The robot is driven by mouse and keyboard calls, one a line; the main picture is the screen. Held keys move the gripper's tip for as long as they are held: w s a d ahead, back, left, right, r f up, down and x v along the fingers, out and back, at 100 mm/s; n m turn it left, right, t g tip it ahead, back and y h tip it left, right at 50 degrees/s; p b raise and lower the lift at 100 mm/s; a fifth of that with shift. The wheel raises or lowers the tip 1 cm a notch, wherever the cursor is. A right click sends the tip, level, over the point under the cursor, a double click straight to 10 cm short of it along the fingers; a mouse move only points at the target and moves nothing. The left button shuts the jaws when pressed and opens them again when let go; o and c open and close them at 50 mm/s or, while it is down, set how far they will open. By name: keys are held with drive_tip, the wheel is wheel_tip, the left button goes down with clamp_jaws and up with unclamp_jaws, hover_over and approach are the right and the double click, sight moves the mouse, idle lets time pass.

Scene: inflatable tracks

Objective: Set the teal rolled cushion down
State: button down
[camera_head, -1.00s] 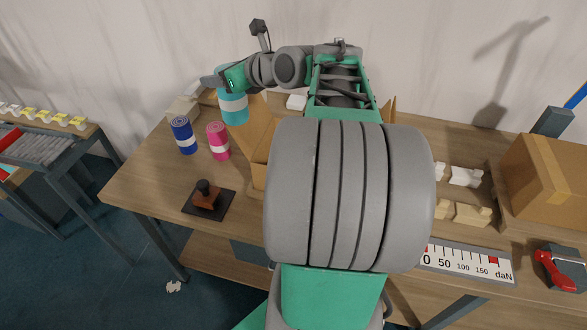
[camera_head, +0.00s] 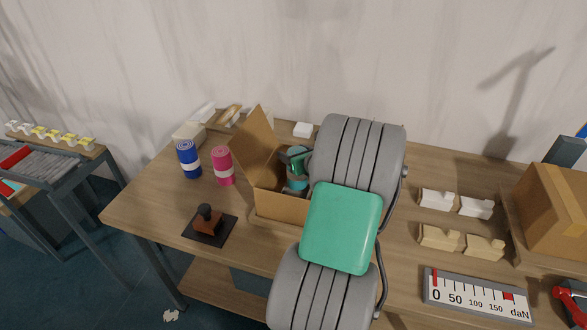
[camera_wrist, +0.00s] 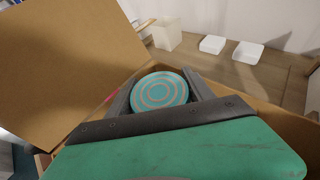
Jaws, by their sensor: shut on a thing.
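The teal rolled cushion (camera_wrist: 160,91) shows its round end with a pink spiral in the wrist view. My gripper (camera_wrist: 163,88) is shut on it, with one finger on each side. In the head view the teal cushion (camera_head: 297,181) is partly hidden by my arm and sits within the open cardboard box (camera_head: 283,208). My gripper (camera_head: 296,158) is at the box opening. I cannot tell whether the cushion touches the box floor.
A blue roll (camera_head: 188,160) and a pink roll (camera_head: 223,166) stand left of the box. A stamp on a dark pad (camera_head: 208,222) lies in front of them. Pale blocks (camera_head: 440,237) and a force scale (camera_head: 478,297) lie to the right. The box's raised flap (camera_head: 256,146) stands beside my gripper.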

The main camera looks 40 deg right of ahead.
drive_tip(key=shift+f, duration=2)
drive_tip(key=c, duration=0.7)
unclamp_jaws()
drive_tip(key=shift+o, duration=0.2)
drive_tip(key=shift+a, duration=0.1)
drive_tip(key=shift+r, duration=0.2)
drive_tip(key=b+v, duration=0.1)
drive_tip(key=v, duration=1.1)
drive_tip(key=shift+f, duration=0.1)
